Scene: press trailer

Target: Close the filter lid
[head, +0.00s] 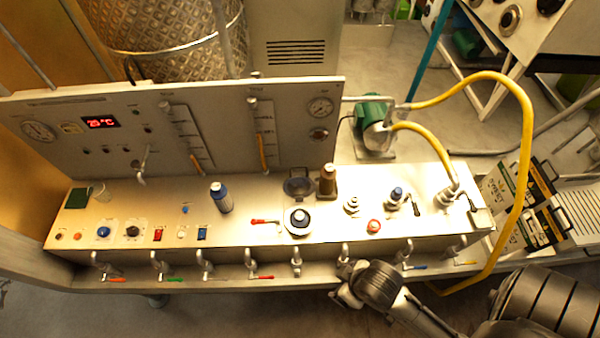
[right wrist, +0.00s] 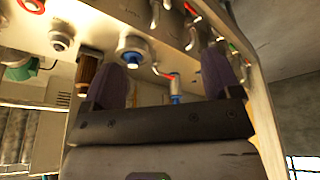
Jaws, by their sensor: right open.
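On the panel's bench top, a round white-rimmed fitting with a dark blue centre (head: 298,222) sits near the middle. Just behind it, a dark, see-through round cup or raised lid (head: 298,185) stands up. I cannot tell for sure which of these is the filter lid. My right gripper (head: 346,282) is below the bench's front edge, right of the fitting and apart from it. In the right wrist view its two dark fingers (right wrist: 163,75) are spread with nothing between them. A white round fitting with a blue centre (right wrist: 132,48) shows beyond them. My left gripper is out of view.
A brown bottle (head: 327,180) stands right of the raised cup, and a blue bottle (head: 221,197) to the left. Several taps line the front edge. A yellow hose (head: 523,150) loops at the right. A tall gauge panel (head: 100,130) rises behind.

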